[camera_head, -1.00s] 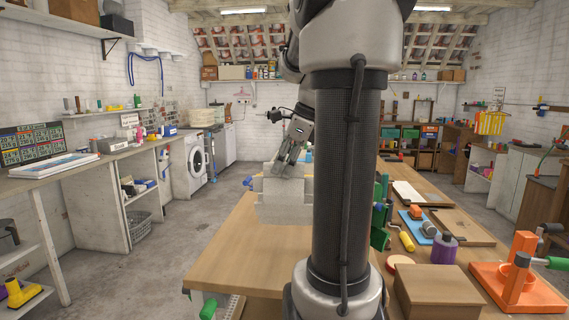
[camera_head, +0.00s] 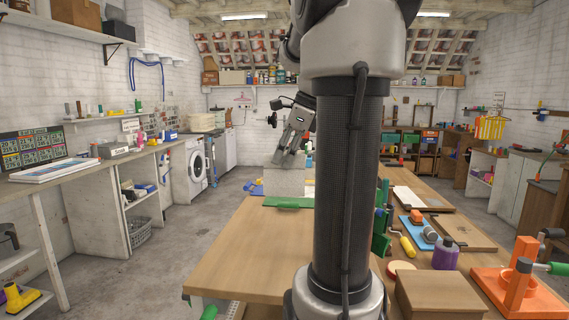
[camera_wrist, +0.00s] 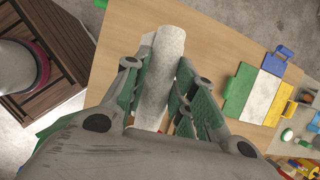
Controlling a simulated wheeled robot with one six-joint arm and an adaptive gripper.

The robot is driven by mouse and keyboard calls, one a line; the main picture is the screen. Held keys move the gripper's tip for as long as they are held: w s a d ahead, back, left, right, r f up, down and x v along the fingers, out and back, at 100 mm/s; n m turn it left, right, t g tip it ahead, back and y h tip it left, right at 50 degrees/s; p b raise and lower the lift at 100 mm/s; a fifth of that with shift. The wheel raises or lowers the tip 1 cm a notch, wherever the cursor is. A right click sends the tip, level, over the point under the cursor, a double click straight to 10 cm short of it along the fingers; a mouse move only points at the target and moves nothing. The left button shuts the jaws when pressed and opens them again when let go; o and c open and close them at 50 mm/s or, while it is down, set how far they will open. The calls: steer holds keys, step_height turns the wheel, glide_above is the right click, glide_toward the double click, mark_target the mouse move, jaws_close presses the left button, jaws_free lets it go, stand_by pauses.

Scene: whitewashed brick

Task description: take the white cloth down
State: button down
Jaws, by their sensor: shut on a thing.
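The white cloth hangs from my gripper over the workbench in the head view (camera_head: 284,182). It shows as a pale, roughly folded strip in the wrist view (camera_wrist: 162,72). My gripper (camera_head: 286,161) is shut on the cloth; in the wrist view its green-padded fingers (camera_wrist: 158,98) close on it from both sides. The lower end of the cloth is close to the bench top, but I cannot tell whether it touches. My arm's column hides part of the bench to the right.
The wooden workbench (camera_head: 235,250) has free room at its left front. A green piece (camera_head: 288,202) lies flat near the cloth; the wrist view shows it beside a white and a blue piece (camera_wrist: 280,68). Tools, a wooden box (camera_head: 438,290) and an orange stand (camera_head: 520,275) crowd the right side.

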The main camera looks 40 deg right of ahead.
steer(key=shift+r, duration=3.05)
steer(key=shift+w, duration=0.1)
